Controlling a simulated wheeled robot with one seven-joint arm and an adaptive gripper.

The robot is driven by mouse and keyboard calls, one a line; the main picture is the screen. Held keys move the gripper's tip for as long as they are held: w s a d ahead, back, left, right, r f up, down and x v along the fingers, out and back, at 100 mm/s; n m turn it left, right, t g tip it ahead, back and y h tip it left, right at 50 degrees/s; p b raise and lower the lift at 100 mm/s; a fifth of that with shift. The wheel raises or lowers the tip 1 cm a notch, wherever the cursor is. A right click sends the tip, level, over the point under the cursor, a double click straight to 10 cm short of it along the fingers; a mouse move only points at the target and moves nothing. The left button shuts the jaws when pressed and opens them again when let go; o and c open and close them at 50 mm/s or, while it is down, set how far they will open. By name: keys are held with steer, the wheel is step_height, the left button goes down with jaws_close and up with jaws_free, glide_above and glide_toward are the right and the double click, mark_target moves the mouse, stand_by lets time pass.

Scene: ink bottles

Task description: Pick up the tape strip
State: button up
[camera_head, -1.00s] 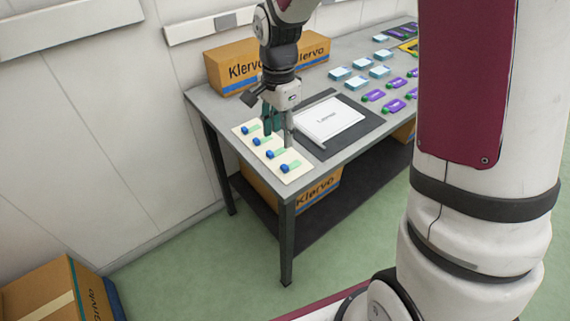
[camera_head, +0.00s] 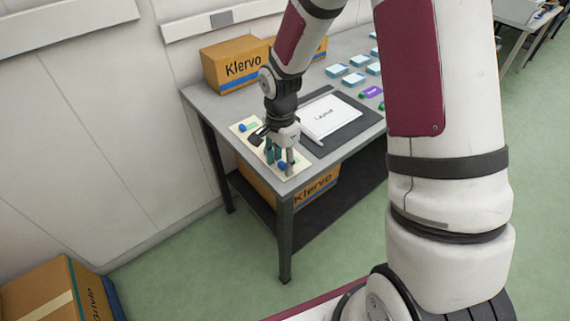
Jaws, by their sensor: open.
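Small green tape strips with blue ends lie on a cream card (camera_head: 300,170) at the table's near left corner. One strip (camera_head: 245,127) shows at the card's back left. Another strip (camera_head: 283,166) shows low between my gripper's fingers, near the card's front edge. My gripper (camera_head: 280,164) points down over the front of the card, with its two fingers apart and nothing clearly held. It hides the middle of the card and the strips there. I cannot tell whether the fingertips touch the card.
A dark mat (camera_head: 352,128) with a white labelled sheet (camera_head: 329,115) lies right of the card. Klervo boxes (camera_head: 234,65) stand at the table's back. Pale blue packs (camera_head: 355,79) and a purple item (camera_head: 371,92) lie farther right. My arm blocks the far right.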

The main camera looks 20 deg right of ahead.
steer(key=shift+c, duration=0.6)
steer(key=c, duration=0.7)
steer(key=shift+r, duration=0.15)
